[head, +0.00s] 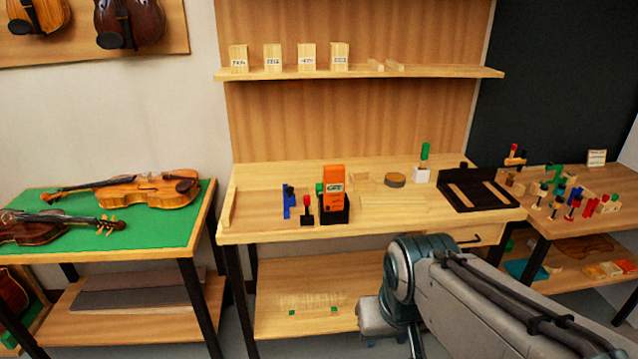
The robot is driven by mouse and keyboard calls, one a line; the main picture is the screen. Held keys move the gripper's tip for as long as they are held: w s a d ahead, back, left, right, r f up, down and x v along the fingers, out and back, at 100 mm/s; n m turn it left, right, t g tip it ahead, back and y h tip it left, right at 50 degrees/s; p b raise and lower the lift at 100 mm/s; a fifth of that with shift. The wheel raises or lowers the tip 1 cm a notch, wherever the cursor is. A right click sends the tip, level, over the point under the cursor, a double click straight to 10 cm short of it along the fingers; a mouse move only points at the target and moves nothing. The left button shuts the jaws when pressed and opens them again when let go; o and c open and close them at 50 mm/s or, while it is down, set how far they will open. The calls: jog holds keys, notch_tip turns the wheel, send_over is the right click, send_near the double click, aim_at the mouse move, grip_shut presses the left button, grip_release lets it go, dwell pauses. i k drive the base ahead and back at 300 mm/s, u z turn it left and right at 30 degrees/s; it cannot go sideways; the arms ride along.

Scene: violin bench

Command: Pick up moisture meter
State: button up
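The moisture meter appears to be the orange upright device (333,184) with a small display, in the head view near the front of the wooden workbench (390,218). Its lower part sits in a black holder (334,210), which hides its base. A green piece (319,188) shows at its left side. My arm reaches in from the lower right and bends down in front of the bench, apart from the meter. No gripper fingers can be made out.
Blue and red-topped tools (307,205) stand just left of the meter. A shelf (360,73) hangs above. Violins lie on the green-topped table (120,232).

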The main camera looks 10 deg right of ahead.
aim_at(334, 174)
jog(key=u, duration=0.6)
jog(key=i, duration=1.5)
jog(key=z, duration=0.65)
